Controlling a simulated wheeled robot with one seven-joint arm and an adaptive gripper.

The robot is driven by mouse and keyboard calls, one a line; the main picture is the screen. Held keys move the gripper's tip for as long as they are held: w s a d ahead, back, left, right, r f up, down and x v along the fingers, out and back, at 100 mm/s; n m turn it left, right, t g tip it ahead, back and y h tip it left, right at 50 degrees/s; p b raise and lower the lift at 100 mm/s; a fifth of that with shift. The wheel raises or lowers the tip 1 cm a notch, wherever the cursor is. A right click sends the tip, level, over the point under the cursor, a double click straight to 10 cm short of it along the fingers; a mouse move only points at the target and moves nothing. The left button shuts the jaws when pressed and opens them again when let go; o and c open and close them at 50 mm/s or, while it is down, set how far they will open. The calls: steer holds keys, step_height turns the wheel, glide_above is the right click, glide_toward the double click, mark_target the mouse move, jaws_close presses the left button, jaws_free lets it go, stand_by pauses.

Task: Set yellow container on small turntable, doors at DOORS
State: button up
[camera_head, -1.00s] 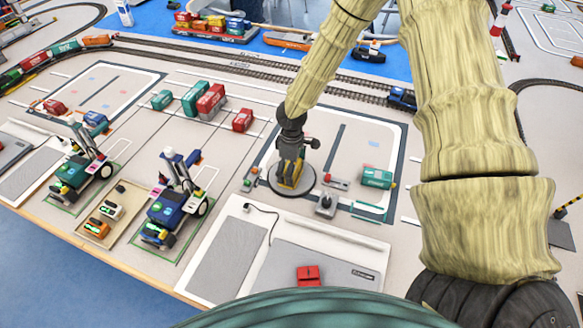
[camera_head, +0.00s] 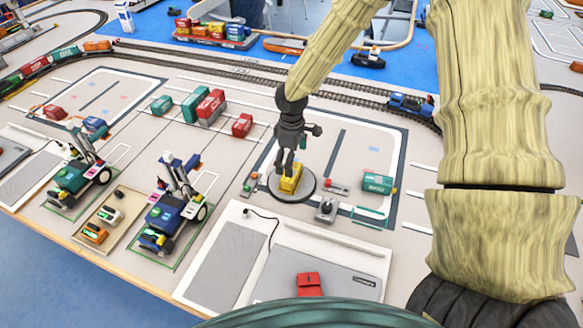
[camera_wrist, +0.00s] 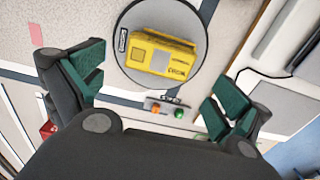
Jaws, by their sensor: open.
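The yellow container (camera_head: 290,178) lies on the small round grey turntable (camera_head: 297,194). In the wrist view the yellow container (camera_wrist: 166,53) sits near the middle of the turntable disc (camera_wrist: 185,84), slightly tilted to the picture. A small dark label plate (camera_wrist: 122,40) is at the disc's left rim; its lettering is too small to read surely. My gripper (camera_head: 287,166) is just above the container in the head view. In the wrist view my gripper (camera_wrist: 155,88) has its green-padded fingers spread wide, apart from the container, with nothing between them.
A small panel with green and orange buttons (camera_wrist: 166,109) lies beside the turntable. A grey joystick box (camera_head: 326,209) and a green container (camera_head: 378,183) stand to its right. Red and green containers (camera_head: 211,106) stand to the left; wheeled crane vehicles (camera_head: 172,215) stand front left.

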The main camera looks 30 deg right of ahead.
steer(key=shift+r+b, duration=0.3)
steer(key=shift+r, duration=2.4)
